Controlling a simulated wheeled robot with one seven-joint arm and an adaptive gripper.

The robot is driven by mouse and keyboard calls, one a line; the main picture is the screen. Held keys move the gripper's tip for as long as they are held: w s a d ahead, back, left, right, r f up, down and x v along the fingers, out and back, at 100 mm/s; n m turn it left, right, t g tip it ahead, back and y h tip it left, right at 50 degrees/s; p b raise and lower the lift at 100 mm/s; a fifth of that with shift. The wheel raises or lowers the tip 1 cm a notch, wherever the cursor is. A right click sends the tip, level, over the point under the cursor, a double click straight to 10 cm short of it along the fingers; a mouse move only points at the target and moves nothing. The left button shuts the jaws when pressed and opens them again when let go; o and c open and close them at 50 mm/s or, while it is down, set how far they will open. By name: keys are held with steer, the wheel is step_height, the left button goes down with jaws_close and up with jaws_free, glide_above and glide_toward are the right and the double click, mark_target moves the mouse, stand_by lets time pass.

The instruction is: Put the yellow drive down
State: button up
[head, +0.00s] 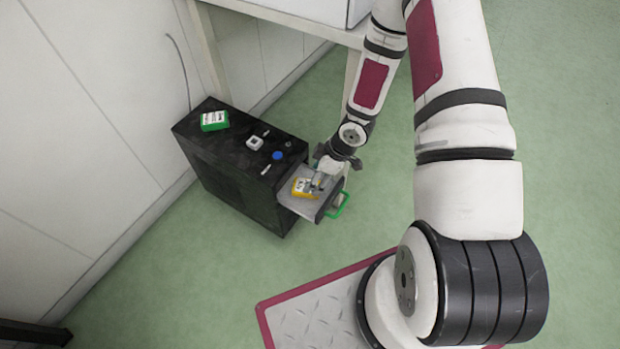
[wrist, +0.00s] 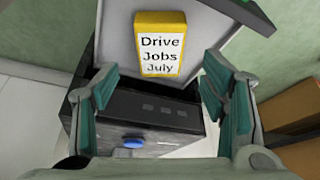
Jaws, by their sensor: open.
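The yellow drive (head: 303,187) lies in the pulled-out grey drawer (head: 296,205) of a black cabinet (head: 225,168). In the wrist view the drive (wrist: 175,72) shows a white label reading "Drive Jobs July". My gripper (head: 326,178) is over the drawer, close to the drive. In the wrist view my gripper (wrist: 160,80) is open, with a clear gap between each finger and the drive. Nothing is held. The gripper hides part of the drawer in the head view.
On the cabinet top are a green-and-white box (head: 214,120), a small white item (head: 255,143), a blue round item (head: 278,155) and several small things. A green handle (head: 341,206) is on the drawer front. A table leg (head: 352,75) stands behind. Green floor (head: 180,290) is clear.

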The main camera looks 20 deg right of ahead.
steer(key=p+v, duration=0.2)
steer(key=v, duration=0.4)
steer(key=shift+r+p, duration=0.4)
steer(key=d+r+m+h, duration=0.2)
steer(key=d+r+h, duration=0.4)
steer(key=r, duration=0.7)
steer(key=s+d+r+m+h, duration=0.1)
steer(key=s+r+m, duration=0.1)
steer(key=r, duration=0.5)
steer(key=s+d+r+m, duration=0.1)
steer(key=s+r, duration=0.1)
steer(key=r, duration=0.4)
steer(key=s+a+r+m+g, duration=0.1)
steer(key=s+a+r+m, duration=0.25)
steer(key=s+r, duration=0.65)
steer(key=s+a+r+m+y, duration=0.1)
steer(key=s+a, duration=0.3)
steer(key=s, duration=0.4)
steer(key=s+a+r+m+g+y, duration=0.1)
steer(key=s+a+r+m+y, duration=0.1)
steer(key=s, duration=0.6)
steer(key=a+r, duration=0.1)
steer(key=a, duration=0.1)
steer(key=shift+a+r, duration=0.4)
